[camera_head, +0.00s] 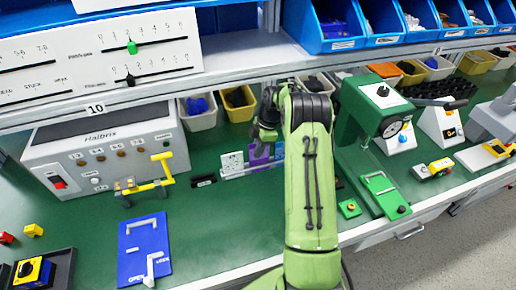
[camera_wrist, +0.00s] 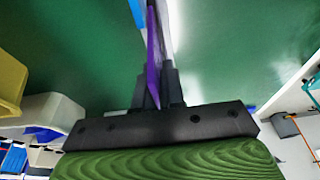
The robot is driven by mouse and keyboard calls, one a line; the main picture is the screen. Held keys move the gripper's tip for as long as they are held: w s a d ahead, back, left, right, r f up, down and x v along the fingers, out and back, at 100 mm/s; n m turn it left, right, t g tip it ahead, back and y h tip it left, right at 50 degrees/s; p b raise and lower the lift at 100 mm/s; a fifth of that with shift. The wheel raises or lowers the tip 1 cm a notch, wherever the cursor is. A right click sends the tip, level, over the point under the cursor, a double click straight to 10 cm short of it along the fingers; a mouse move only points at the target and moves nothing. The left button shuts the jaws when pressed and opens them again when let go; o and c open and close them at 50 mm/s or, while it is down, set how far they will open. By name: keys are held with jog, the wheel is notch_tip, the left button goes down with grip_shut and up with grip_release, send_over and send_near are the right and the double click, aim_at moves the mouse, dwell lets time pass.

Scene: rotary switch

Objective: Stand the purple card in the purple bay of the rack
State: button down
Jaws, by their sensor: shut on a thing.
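The purple card (camera_wrist: 154,60) is seen nearly edge-on between the dark fingers of my gripper (camera_wrist: 158,92) in the wrist view. My gripper is shut on it. In the head view, the purple card (camera_head: 258,156) shows below my dark gripper (camera_head: 266,138), at the low pale rack (camera_head: 248,170) on the green bench. My arm hides part of the gripper and the rack's right side. I cannot tell whether the card touches the rack or which bay it is over.
A white card (camera_head: 232,160) stands left of the purple one. A small black block (camera_head: 203,180) lies further left. A grey Halbrix box (camera_head: 105,145) stands to the left, and a green press (camera_head: 375,120) to the right. Bins (camera_head: 240,102) line the back.

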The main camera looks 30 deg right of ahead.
jog(key=shift+f+b, duration=0.85)
jog(key=shift+f, duration=0.35)
jog(key=c, duration=1.1)
grip_release()
jog(key=shift+c, duration=0.2)
jog(key=shift+r, duration=0.15)
jog(key=p+v, duration=0.4)
jog(key=v, duration=1.1)
jog(key=shift+r, duration=0.25)
jog(key=shift+d+r, duration=0.1)
